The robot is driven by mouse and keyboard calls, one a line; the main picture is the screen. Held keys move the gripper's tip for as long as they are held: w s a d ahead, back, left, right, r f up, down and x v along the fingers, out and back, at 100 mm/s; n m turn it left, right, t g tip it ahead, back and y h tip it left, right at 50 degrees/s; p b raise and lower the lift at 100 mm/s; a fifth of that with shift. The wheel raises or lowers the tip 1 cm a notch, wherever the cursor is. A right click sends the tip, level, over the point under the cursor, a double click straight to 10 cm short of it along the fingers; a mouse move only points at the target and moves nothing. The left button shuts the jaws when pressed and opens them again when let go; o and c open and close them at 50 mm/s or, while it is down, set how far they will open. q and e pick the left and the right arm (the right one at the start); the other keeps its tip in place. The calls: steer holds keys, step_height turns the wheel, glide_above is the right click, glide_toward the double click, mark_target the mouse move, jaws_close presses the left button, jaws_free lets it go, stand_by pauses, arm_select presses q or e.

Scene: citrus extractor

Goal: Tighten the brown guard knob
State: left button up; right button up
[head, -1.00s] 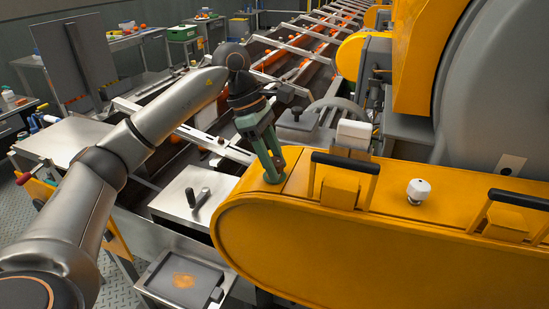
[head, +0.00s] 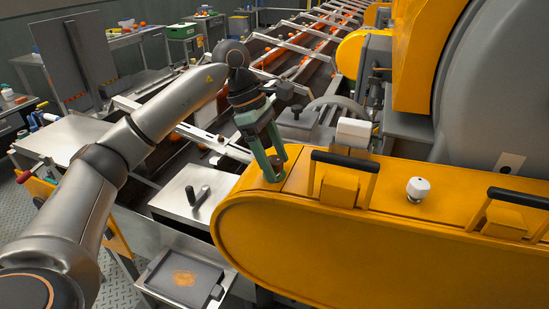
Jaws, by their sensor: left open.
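My left gripper (head: 275,174) reaches down to the top left end of the yellow guard (head: 370,245). Its green fingers are open and their tips are at the guard's top surface. A small brown knob (head: 276,161) shows in the gap between the fingers, partly covered by them. I cannot tell whether the fingers touch it. A white knob (head: 418,189) stands on the guard further right, apart from the gripper. My right gripper is not in view.
Black-handled brackets (head: 343,163) rise from the guard right of the gripper. A metal plate with a dark handle (head: 199,196) lies left of the guard, above a small tray (head: 153,280).

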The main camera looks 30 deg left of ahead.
arm_select(q)
steer(key=p+v, duration=0.1)
steer(key=v, duration=1.1)
steer(key=shift+r, duration=0.2)
stand_by(0.4)
